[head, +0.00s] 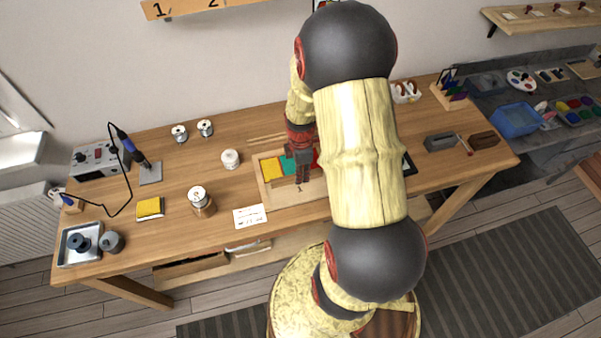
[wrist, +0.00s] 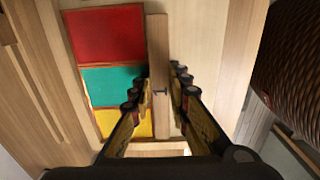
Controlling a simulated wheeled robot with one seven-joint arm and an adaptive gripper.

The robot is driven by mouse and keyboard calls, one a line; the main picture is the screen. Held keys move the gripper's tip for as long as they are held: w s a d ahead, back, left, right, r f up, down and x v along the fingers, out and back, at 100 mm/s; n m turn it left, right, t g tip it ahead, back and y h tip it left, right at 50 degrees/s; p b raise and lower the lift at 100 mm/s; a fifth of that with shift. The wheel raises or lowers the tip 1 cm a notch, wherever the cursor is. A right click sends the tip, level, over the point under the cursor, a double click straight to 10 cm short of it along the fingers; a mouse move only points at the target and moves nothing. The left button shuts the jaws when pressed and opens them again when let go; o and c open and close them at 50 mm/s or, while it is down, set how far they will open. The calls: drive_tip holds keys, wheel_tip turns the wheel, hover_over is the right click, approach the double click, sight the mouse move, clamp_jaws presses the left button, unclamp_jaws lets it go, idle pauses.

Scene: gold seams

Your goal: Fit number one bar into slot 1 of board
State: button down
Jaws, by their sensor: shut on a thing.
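My gripper (wrist: 158,88) is shut on a long, narrow wooden bar (wrist: 157,45), with fingers on both sides of it. A small dark mark shows on the bar between the fingers; I cannot read it surely. The pale wooden board (head: 284,196) lies on the bench, with yellow (wrist: 139,124), teal (wrist: 108,87) and red (wrist: 104,36) panels. In the wrist view the bar runs alongside the panels' right edges, over or on the board; whether it is seated in a slot I cannot tell. In the head view my gripper (head: 302,178) is above the board, and my arm hides the board's right part.
Thin wooden strips (head: 267,139) lie behind the board. A grey block (head: 439,141) is to the right. Bare bench lies between them.

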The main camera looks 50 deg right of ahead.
idle(0.4)
drive_tip(key=c, duration=1.6)
unclamp_jaws()
drive_tip(key=shift+o, duration=1)
drive_tip(key=shift+o, duration=1.3)
drive_tip(key=shift+r+p, duration=2.7)
drive_tip(key=shift+r, duration=0.85)
